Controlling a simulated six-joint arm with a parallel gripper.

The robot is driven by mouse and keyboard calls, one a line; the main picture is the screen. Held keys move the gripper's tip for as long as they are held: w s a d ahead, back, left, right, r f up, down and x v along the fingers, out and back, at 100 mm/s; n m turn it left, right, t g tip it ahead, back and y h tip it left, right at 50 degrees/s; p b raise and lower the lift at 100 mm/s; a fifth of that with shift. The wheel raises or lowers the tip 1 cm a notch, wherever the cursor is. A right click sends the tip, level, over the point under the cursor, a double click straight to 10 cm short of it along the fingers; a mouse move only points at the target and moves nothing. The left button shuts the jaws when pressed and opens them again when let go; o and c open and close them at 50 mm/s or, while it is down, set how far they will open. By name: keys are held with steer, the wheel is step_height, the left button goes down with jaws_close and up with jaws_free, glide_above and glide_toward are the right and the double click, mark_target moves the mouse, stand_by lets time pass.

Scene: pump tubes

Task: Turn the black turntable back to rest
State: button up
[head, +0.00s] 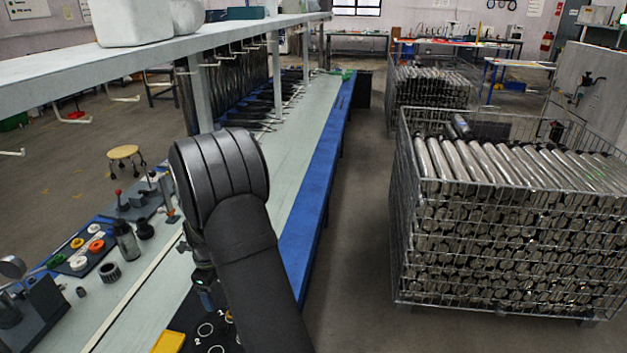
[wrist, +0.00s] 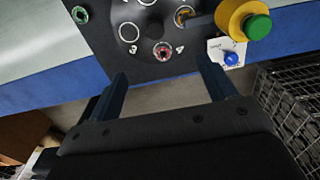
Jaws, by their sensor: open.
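The black turntable (wrist: 138,68) shows at the top of the wrist view, a dark plate with white rings and numerals. A ring with a red and metal centre (wrist: 162,51) sits near its edge facing me. In the head view part of the dark plate (head: 187,322) shows beside my forearm, which hides the rest. My gripper (wrist: 162,70) is open, its two fingers wide apart and pointing toward the turntable's near edge. Nothing is between the fingers. I cannot tell whether a finger touches the plate.
A yellow housing with a green button (wrist: 257,27) and a white plate with a blue knob (wrist: 231,56) stand right of the turntable. The long bench (head: 300,150) has a blue front edge. A wire crate of metal tubes (head: 500,220) stands right across a clear aisle.

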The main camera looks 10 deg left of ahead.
steer(key=c, duration=0.4)
steer(key=f+n, duration=0.4)
steer(key=n, duration=0.2)
steer(key=f+n, duration=0.5)
steer(key=n, duration=0.1)
steer(key=f+n, duration=0.5)
steer(key=n, duration=0.1)
steer(key=shift+s+a, duration=0.35)
steer(key=shift+a, duration=0.05)
jaws_close()
